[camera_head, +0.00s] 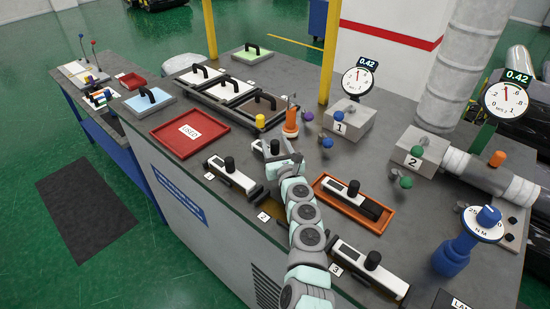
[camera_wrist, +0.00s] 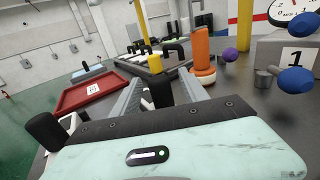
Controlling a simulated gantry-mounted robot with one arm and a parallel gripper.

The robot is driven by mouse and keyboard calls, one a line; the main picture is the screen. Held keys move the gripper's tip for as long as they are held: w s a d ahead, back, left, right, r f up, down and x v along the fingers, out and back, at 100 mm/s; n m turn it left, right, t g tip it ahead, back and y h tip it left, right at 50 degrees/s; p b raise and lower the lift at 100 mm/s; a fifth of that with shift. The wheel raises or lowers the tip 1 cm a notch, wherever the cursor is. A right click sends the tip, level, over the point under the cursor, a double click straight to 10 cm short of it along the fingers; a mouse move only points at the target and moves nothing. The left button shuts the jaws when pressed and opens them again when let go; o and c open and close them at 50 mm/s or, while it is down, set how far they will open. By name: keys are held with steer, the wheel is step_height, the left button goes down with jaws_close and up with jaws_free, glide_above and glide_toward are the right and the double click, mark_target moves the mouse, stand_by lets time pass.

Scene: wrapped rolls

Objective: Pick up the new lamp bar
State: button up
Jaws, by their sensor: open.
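No bar carries a readable "new" mark. A white bar with a black knob (camera_head: 258,147) lies beyond my gripper (camera_head: 287,158), partly hidden by it. In the wrist view my gripper (camera_wrist: 158,94) is open, with a black knob (camera_wrist: 161,92) showing between its two grey fingers; I cannot tell whether they touch it. Another white and black bar with a knob (camera_head: 345,190) lies in an orange tray (camera_head: 328,203) right of my arm. Similar bars lie by label 1 (camera_head: 226,173) and label 3 (camera_head: 362,263). The place by label 2 (camera_head: 263,217) is largely hidden by my arm.
An orange post (camera_head: 291,122) stands close behind my gripper. A red tray (camera_head: 190,134) with a white label lies empty to the left. Gauge boxes 1 (camera_head: 346,118) and 2 (camera_head: 413,157) with coloured knobs stand to the right. Lidded trays (camera_head: 228,90) sit farther back.

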jaws_close()
stand_by(0.5)
